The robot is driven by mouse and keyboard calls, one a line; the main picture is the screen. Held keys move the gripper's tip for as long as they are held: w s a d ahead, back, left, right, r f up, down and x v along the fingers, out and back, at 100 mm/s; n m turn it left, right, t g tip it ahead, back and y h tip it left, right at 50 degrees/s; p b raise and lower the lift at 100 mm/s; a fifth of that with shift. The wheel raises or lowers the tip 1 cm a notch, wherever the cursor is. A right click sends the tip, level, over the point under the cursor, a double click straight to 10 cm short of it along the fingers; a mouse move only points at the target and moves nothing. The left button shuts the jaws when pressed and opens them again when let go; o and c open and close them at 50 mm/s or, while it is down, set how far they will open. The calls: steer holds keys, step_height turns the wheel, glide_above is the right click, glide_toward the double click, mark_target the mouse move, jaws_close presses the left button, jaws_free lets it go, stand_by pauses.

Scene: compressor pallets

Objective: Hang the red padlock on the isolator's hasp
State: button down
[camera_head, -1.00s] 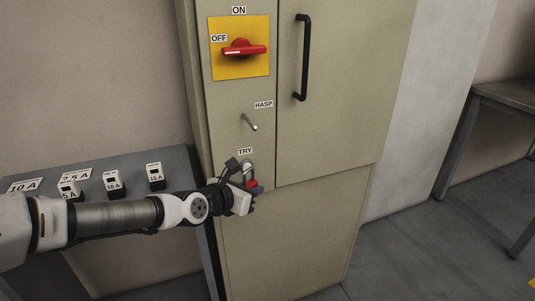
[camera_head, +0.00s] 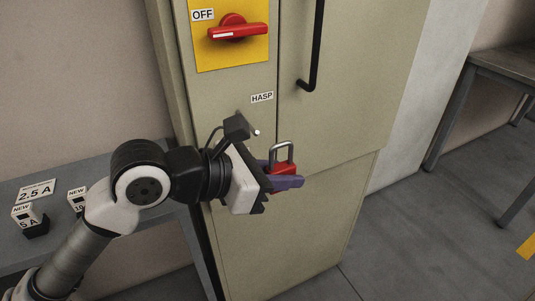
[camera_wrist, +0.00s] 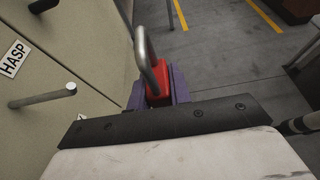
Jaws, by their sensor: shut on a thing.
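The red padlock (camera_head: 284,168) is upright in my gripper (camera_head: 285,181), with its steel shackle on top. My gripper is shut on the padlock's red body, in front of the cabinet. The padlock also shows in the wrist view (camera_wrist: 158,80), between the purple fingers. The hasp is a metal peg (camera_wrist: 45,98) standing out from the cabinet in the wrist view, left of and apart from the shackle. In the head view, only the hasp's tip (camera_head: 256,132) shows beside my wrist. The red isolator handle (camera_head: 238,32) lies horizontal, by the OFF label.
The beige cabinet (camera_head: 285,235) has a black door handle (camera_head: 315,50) at upper right. A grey bench (camera_head: 20,262) at left holds small labelled blocks. Another table (camera_head: 497,68) stands at far right. Floor right of the cabinet is open.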

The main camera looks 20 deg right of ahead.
steer(key=shift+s+a, duration=0.15)
steer(key=shift+a, duration=0.05)
steer(key=shift+r+p, duration=0.1)
steer(key=shift+p, duration=0.7)
steer(key=shift+w+p, duration=0.65)
steer(key=shift+p, duration=0.6)
steer(key=p, duration=0.3)
steer(key=shift+w, duration=0.35)
steer(key=w+f+p, duration=0.1)
steer(key=w+f, duration=0.1)
steer(key=w, duration=0.5)
steer(key=shift+w+p, duration=0.3)
steer(key=shift+p, duration=0.05)
steer(key=shift+a+r, duration=0.1)
